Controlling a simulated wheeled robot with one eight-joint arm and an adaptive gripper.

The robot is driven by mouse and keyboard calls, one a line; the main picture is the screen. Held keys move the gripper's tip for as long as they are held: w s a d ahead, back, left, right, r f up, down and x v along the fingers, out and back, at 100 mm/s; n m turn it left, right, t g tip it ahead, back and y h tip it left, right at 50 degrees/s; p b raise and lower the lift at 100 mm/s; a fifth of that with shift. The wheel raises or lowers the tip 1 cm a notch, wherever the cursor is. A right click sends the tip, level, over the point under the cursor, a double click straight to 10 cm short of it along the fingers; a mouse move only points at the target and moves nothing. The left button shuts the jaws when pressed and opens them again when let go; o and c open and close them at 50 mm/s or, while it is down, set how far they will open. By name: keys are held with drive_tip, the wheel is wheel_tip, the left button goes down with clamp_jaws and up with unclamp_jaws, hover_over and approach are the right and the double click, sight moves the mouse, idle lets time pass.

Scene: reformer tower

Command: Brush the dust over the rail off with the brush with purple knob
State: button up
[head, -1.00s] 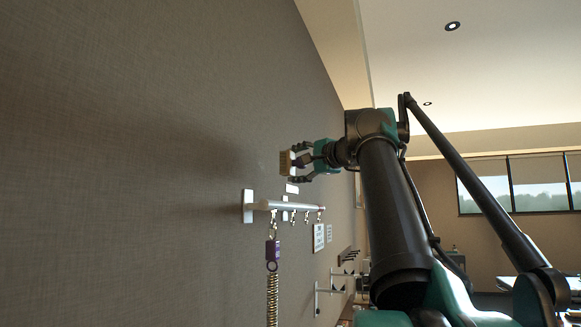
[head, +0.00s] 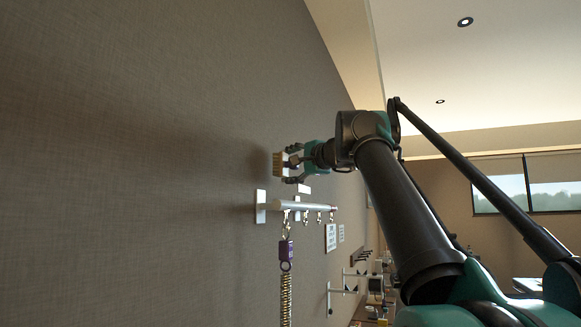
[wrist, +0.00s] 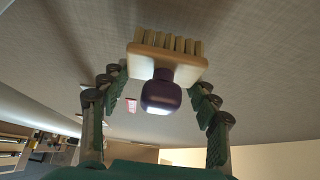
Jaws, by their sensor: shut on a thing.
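The brush (head: 279,163) has a pale head, tan bristles and a purple knob; its bristles point away from my gripper in the wrist view. My gripper (head: 293,164) is shut on the brush at its purple knob (wrist: 160,90). The silver rail (head: 310,206) is fixed to the wall by a white plate at its left end. In the head view, the brush appears above the left part of the rail, with a gap between them. I cannot make out the dust on the rail.
A small sign (head: 331,237) and brackets (head: 343,289) are on the wall beyond. The wall (head: 150,150) to the left is bare.

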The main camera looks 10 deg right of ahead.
drive_tip(key=shift+w+a, duration=0.55)
drive_tip(key=shift+a, duration=0.3)
idle(0.6)
drive_tip(key=w+d, duration=0.2)
drive_tip(key=w, duration=0.1)
drive_tip(key=shift+w+d, duration=0.1)
drive_tip(key=shift+w, duration=0.05)
idle(0.4)
drive_tip(key=shift+s+a, duration=0.65)
drive_tip(key=shift+s, duration=0.15)
drive_tip(key=shift+s+a, duration=0.6)
drive_tip(key=shift+s, duration=0.2)
